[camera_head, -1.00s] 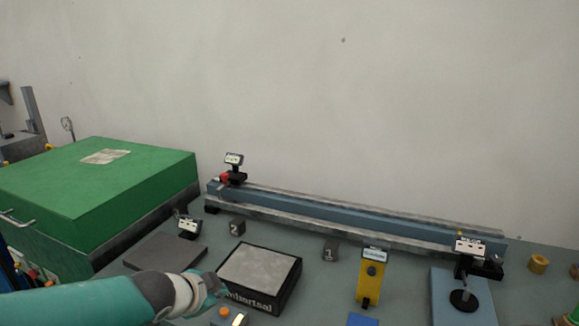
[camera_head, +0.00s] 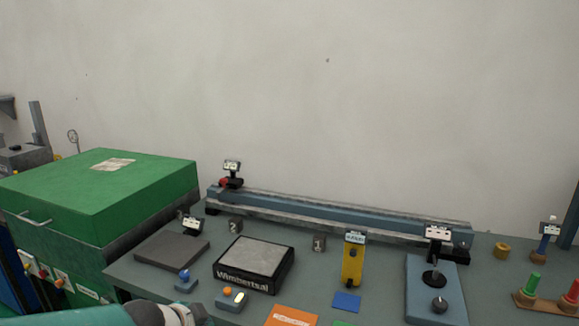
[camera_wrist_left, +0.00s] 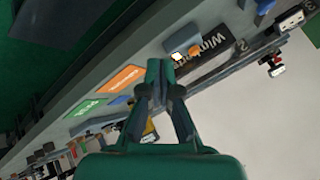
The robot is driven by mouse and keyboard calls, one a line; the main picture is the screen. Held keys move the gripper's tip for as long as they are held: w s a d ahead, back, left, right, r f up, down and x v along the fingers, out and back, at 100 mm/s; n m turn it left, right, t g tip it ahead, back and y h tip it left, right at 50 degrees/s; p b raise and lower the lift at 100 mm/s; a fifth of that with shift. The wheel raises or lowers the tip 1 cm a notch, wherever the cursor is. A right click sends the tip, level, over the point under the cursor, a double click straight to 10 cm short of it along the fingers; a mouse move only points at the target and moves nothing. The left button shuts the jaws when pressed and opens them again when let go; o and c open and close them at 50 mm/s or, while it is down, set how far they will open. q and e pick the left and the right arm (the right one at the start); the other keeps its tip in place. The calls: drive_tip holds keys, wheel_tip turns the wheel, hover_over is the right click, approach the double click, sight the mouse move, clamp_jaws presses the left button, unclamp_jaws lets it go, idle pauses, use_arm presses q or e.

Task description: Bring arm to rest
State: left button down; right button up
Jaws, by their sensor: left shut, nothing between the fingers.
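My left arm (camera_head: 165,313) shows only at the bottom edge of the head view, left of centre. Its fingers are out of that view. In the left wrist view my left gripper (camera_wrist_left: 160,75) is shut with its fingertips together and nothing between them. Beyond the fingertips lie the black Wimbertsal block (camera_wrist_left: 205,57) and the orange card (camera_wrist_left: 120,79); the gripper appears apart from them. My right gripper is in neither view.
The bench holds the Wimbertsal block (camera_head: 282,277), a dark plate (camera_head: 165,252), a button box (camera_head: 232,299), a yellow stand (camera_head: 352,268) and a blue-grey lever unit (camera_head: 420,285). A long rail (camera_head: 340,217) runs along the back. A green cabinet (camera_head: 100,195) stands left.

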use_arm(q)
drive_tip(key=s+d+f+n+g, duration=0.15)
drive_tip(key=s+f, duration=0.25)
drive_tip(key=f, duration=0.5)
drive_tip(key=s+f+n+g, duration=0.1)
drive_tip(key=s+f+g, duration=0.25)
drive_tip(key=f, duration=0.65)
drive_tip(key=s+d+f+n+g+h, duration=0.1)
drive_tip(key=s+d+f+n, duration=0.1)
drive_tip(key=s+f+n, duration=0.3)
drive_tip(key=s+d+f+n+g+h, duration=0.1)
drive_tip(key=s+f+n, duration=0.5)
drive_tip(key=s, duration=0.7)
drive_tip(key=shift+s+d+f+g, duration=0.15)
drive_tip(key=shift+d+f+g, duration=0.25)
drive_tip(key=shift+f, duration=0.6)
